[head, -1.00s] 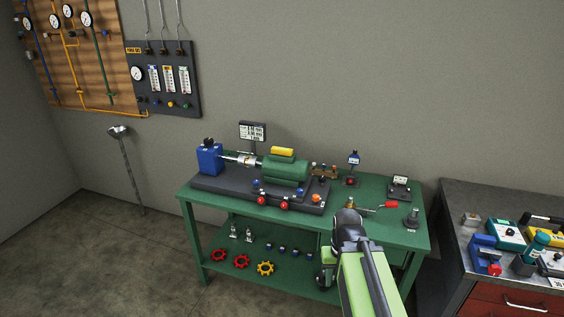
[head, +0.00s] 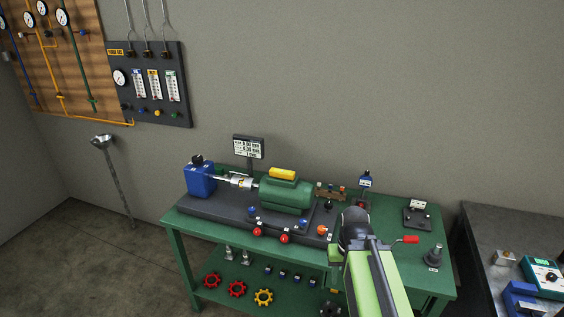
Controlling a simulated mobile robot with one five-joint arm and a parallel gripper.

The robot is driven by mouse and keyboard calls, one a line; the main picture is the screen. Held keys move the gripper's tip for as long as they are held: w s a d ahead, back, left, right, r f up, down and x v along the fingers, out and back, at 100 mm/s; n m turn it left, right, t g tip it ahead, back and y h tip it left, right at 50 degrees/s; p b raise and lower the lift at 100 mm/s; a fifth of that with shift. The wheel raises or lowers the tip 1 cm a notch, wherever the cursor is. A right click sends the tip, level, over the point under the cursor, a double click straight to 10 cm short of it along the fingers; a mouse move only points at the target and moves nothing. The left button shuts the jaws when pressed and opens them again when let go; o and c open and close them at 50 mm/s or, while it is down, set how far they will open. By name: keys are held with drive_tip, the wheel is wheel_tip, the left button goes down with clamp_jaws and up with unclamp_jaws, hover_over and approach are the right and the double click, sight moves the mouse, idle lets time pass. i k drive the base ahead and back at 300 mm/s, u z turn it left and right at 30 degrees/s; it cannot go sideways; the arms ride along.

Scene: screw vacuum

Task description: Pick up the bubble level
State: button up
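A small yellow bar (head: 283,173) that looks like the bubble level lies on top of the green cylindrical machine body (head: 286,195) on the workbench. It is too small to make out a vial. My gripper (head: 354,220) is at the end of my light green arm, in front of the right half of the bench. It is to the right of the yellow bar, nearer to the camera and apart from it. I see the gripper from behind, so its fingers and anything between them are hidden.
The green workbench (head: 195,222) also bears a blue block (head: 200,180), a small display (head: 249,148), red knobs and a red-handled tool (head: 408,240). A grey cabinet (head: 490,225) with tools stands at the right. The floor at the left is open.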

sight(288, 175)
drive_tip(key=u, duration=0.4)
drive_tip(key=i, duration=1.1)
drive_tip(key=u, duration=1.2)
drive_tip(key=i, duration=0.55)
drive_tip(key=u, duration=0.25)
